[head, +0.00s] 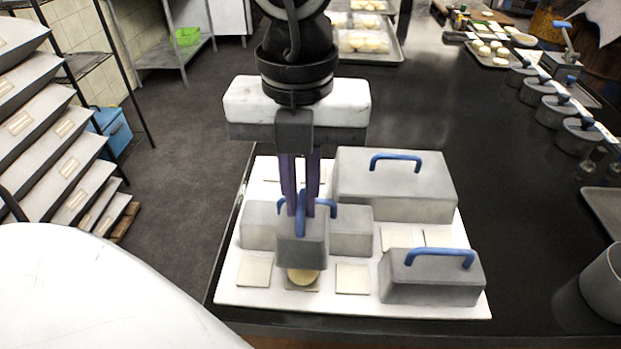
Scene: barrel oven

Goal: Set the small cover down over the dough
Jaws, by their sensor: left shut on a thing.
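My left gripper (300,210) comes down from the top and is shut on the blue handle of the small grey cover (302,255). The cover hangs upright over the front left part of the white board (355,306). The pale round dough (303,278) lies on a small square tile just below the cover in the picture. Its front part shows, and its rear is hidden by the cover. The gap between the cover and the dough is hard to judge. My right gripper is not in view.
A large grey cover (395,189) stands behind right, a long grey cover (432,279) front right, and another grey cover (351,231) just behind the held one. Bare square tiles lie on both sides of the dough.

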